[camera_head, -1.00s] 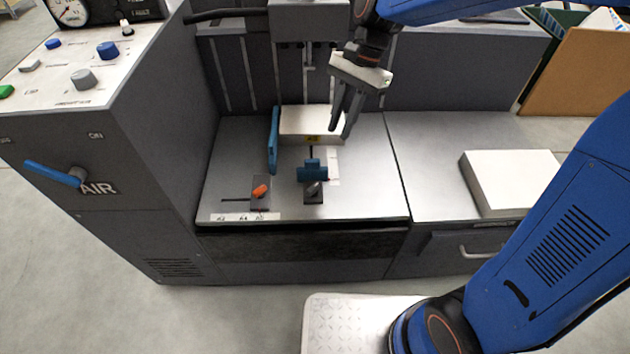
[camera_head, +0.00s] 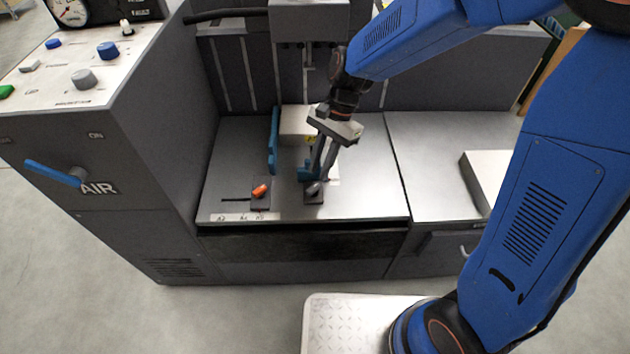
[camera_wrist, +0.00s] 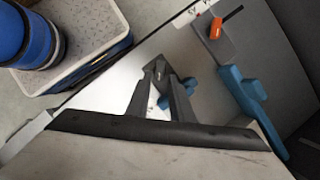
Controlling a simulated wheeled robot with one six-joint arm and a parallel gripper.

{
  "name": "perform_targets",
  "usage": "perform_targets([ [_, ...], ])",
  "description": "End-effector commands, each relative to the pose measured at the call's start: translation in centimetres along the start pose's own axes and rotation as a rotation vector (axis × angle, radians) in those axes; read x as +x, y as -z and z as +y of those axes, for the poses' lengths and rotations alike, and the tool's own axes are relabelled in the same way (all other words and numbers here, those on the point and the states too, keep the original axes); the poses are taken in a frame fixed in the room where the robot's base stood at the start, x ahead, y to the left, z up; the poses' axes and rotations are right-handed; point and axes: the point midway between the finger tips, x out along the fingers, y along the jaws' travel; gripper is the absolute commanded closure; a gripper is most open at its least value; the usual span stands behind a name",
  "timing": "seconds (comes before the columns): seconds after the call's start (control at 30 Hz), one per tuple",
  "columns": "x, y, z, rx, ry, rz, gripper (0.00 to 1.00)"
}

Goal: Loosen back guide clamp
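The back guide clamp (camera_head: 313,190) is a grey lever on a small dark plate near the front edge of the metal table. Behind it, the blue back guide (camera_head: 303,174) is partly hidden by my fingers. My gripper (camera_head: 321,178) points down, just above and behind the clamp lever. In the wrist view the clamp (camera_wrist: 156,67) shows at the tips of my fingers (camera_wrist: 161,78). The fingers are apart, with blue guide showing between them. Contact with the lever cannot be told.
An orange-lever clamp (camera_head: 260,190) sits to the left, with a tall blue side guide (camera_head: 272,142) behind it. A white paper stack (camera_head: 296,122) lies behind the back guide. The control cabinet (camera_head: 125,130) bounds the left. Another white stack (camera_head: 480,172) lies right.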

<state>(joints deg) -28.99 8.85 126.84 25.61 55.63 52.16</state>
Motion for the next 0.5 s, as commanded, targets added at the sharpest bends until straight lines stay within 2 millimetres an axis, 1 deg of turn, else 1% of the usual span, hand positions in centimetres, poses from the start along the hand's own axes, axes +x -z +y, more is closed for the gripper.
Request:
perform_targets([
  [0.03, 1.0, -0.1, 0.1, 0.0, -0.004, -0.002, 0.8],
  [0.2, 3.4, 0.0, 0.0, 0.0, -0.003, -0.001, 0.8],
  [0.33, 4.6, 0.0, 0.0, 0.0, 0.0, -0.001, 0.8],
  [0.5, 5.2, 0.0, 0.0, -0.001, -0.001, 0.0, 0.8],
])
